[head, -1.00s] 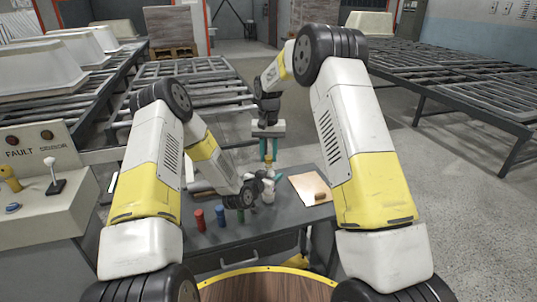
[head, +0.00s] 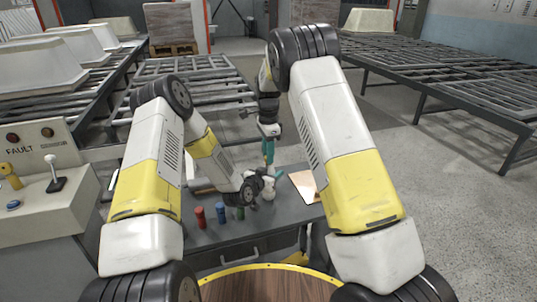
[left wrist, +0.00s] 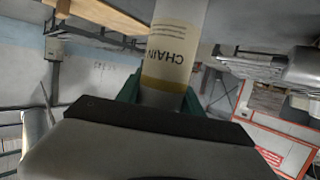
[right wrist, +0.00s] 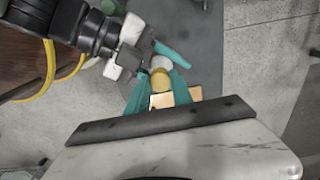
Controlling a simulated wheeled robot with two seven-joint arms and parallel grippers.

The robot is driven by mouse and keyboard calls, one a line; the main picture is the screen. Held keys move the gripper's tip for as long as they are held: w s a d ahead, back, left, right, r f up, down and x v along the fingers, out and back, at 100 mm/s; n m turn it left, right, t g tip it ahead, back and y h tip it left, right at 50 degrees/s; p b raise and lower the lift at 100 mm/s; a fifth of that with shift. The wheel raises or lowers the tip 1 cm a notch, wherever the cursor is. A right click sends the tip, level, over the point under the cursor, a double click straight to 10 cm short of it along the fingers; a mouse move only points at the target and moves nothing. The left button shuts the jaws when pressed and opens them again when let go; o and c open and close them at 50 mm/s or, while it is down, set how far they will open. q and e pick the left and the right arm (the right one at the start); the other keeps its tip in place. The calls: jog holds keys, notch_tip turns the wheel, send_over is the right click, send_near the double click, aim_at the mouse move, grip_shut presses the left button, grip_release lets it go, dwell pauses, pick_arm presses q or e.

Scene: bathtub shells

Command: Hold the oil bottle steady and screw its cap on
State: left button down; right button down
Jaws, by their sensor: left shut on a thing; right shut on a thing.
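In the left wrist view, the pale oil bottle (left wrist: 172,62) has a cream label reading "CHAIN" and stands between the teal fingers of my left gripper (left wrist: 160,98), which is shut on it. In the head view, the bottle (head: 268,195) is small and partly covered by my left gripper (head: 262,184) above the bench. My right gripper (head: 268,152) is directly above it, fingers pointing down. In the right wrist view, my right gripper (right wrist: 160,90) is shut on the yellow cap (right wrist: 160,80), with the whitish bottle (right wrist: 161,63) right by it. Whether cap and bottle touch is unclear.
Red (head: 200,217), blue (head: 221,213) and green (head: 240,212) cylinders stand on the grey bench (head: 235,236) in front of my left gripper. A tan board (head: 303,184) lies to the right, partly behind my right arm. A control box (head: 38,180) stands left.

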jog(key=m, duration=1)
jog(key=shift+w, duration=0.1)
jog(key=m, duration=1.1)
jog(key=shift+w+d+m, duration=0.1)
jog(key=shift+m, duration=0.2)
jog(key=c, duration=1.1)
grip_release()
